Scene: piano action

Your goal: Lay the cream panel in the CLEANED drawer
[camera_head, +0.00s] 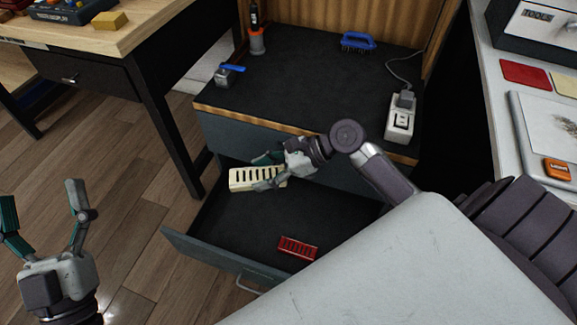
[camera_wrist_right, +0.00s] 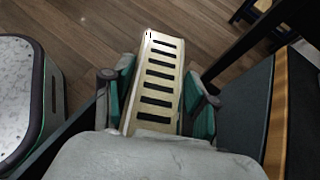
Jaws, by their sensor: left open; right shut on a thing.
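The cream panel (camera_head: 256,178), a slotted flat piece, is held above the open drawer (camera_head: 225,222). It fills the middle of the right wrist view (camera_wrist_right: 157,82), its slots running in a row. My right gripper (camera_head: 268,172) is shut on the panel, with one finger on either side of it. The drawer has a dark lining, and a red slotted panel (camera_head: 298,248) lies on its floor near the front right. No label can be read on the drawer. My left gripper (camera_head: 42,225) is open and empty at the lower left, over the wooden floor.
The dark cabinet top (camera_head: 300,85) above the drawer holds a blue brush (camera_head: 358,41), a blue-handled tool (camera_head: 229,74) and a white power strip (camera_head: 400,118). A wooden desk (camera_head: 130,35) stands at the left. The drawer's left and middle floor is clear.

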